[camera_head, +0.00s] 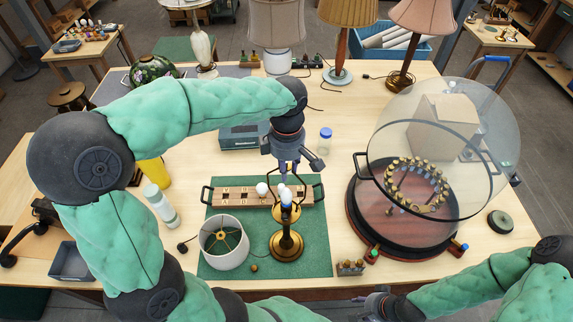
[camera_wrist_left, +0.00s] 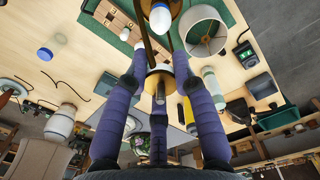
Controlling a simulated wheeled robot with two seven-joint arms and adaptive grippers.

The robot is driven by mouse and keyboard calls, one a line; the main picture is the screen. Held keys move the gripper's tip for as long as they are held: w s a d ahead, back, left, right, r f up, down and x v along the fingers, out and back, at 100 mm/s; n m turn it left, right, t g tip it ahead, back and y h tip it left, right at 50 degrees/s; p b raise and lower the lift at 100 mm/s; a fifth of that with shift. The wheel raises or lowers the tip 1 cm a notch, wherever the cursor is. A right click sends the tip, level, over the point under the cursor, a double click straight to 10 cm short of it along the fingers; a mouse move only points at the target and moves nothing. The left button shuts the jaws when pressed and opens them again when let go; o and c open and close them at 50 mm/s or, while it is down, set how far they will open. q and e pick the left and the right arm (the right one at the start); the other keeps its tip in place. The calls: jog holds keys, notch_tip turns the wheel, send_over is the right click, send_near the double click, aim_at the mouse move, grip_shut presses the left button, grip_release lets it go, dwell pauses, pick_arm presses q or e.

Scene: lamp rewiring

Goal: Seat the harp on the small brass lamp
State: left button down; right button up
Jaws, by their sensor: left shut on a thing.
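The small brass lamp (camera_head: 287,243) stands upright on the green mat (camera_head: 318,262), with a white bulb (camera_head: 286,197) on top. My left gripper (camera_head: 288,170) is above the lamp, pointing down, shut on the top of the harp (camera_wrist_left: 147,48). In the left wrist view the harp's thin brass sides run down on either side of the bulb (camera_wrist_left: 160,18), and the fingers (camera_wrist_left: 160,88) close around its top. Whether the harp's lower ends touch the lamp's saddle is hidden. My right gripper (camera_head: 382,304) is at the bottom edge, its fingers unclear, away from the lamp.
A white drum shade (camera_head: 224,243) lies left of the lamp. A wooden tray (camera_head: 232,194) with a round white bulb (camera_head: 262,188) is behind it. A dark red turntable (camera_head: 410,220) with a clear dome (camera_head: 485,125) stands right. A small parts box (camera_head: 350,267) sits near the front.

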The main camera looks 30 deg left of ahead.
pick_arm(q)
jog(key=shift+f+b, duration=1.05)
jog(key=shift+f, duration=0.7)
jog(key=c, duration=0.9)
grip_release()
jog(key=shift+c, duration=0.2)
notch_tip(320, 180, up, 12)
jog(key=shift+d, duration=0.1)
